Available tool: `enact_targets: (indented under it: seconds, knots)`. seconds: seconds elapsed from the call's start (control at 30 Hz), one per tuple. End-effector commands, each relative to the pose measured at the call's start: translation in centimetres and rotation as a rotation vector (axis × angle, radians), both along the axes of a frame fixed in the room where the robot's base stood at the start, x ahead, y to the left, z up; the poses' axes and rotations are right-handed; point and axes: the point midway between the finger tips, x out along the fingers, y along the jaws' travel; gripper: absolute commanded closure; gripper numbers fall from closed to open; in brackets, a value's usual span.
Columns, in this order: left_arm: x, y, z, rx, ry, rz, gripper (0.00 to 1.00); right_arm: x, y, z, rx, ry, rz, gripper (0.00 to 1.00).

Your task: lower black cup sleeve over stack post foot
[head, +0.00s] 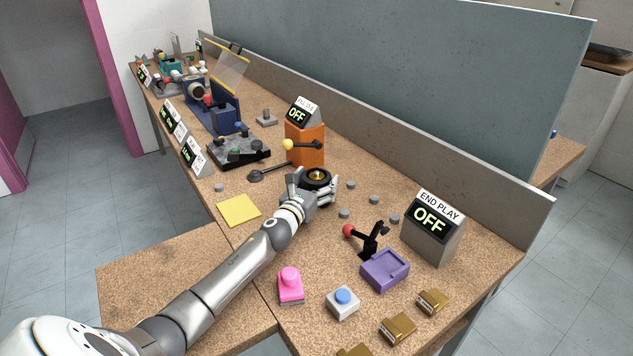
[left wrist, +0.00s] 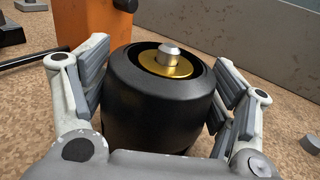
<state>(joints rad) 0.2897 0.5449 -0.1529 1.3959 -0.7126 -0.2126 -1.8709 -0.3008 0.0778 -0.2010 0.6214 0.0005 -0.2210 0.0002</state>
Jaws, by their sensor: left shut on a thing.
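The black cup sleeve (left wrist: 150,100) is a wide, round black ring, roughly upright in the left wrist view. A gold disc (left wrist: 165,66) with a silver post tip (left wrist: 170,52) shows inside its open top, so the sleeve surrounds the post stack. In the head view the black sleeve (head: 316,176) stands on the bench in front of an orange block. My left gripper (head: 318,186) is shut on the sleeve, one finger on each side. The sleeve's lower edge and the post foot are hidden, so I cannot tell whether it touches down. My right gripper is out of view.
The orange block (head: 305,148) with its OFF sign and lever stands close behind. Small grey pucks (head: 344,214) lie to the right. A yellow square (head: 238,210) lies left.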

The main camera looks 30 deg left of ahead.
Motion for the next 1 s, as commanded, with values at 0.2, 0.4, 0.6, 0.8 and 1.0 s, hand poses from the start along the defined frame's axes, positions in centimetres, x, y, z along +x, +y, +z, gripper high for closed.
enact_targets:
  seconds: [0.2, 0.4, 0.6, 0.8, 1.0]
  knots:
    - [0.0, 0.0, -0.3, 0.0, 0.001, 0.0, 0.13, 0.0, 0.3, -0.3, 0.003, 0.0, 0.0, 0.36]
    - [0.0, 0.0, -0.3, 0.0, 0.001, 0.0, 0.0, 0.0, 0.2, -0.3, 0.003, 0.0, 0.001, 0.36]
    - [0.0, 0.0, -0.3, 0.0, 0.001, 0.0, 0.0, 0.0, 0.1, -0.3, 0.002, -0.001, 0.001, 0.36]
    - [-0.6, -0.1, -0.4, 0.001, 0.002, 0.0, 0.0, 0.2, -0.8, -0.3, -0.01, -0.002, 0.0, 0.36]
    - [-2.9, -0.5, -0.4, 0.002, 0.002, -0.002, 0.0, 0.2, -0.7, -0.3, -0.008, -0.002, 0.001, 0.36]
